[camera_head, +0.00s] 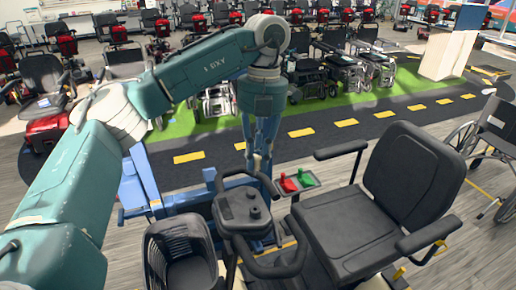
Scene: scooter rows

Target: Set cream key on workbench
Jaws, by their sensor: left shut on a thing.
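My left arm comes in from the left, and its gripper (258,155) points down at the middle of the view, above and behind the scooter's tiller. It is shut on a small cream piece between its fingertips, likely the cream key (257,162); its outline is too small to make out. A blue frame-like structure (140,187) stands low behind the scooter; I cannot tell whether it is the workbench. My right gripper is out of view.
A scooter with a black seat (412,178), a tiller (240,208) and a black basket (180,252) fills the foreground. A small tray beside it holds a red item (289,185) and a green item (306,180). A wheelchair (495,140) stands at right. Rows of scooters stand behind.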

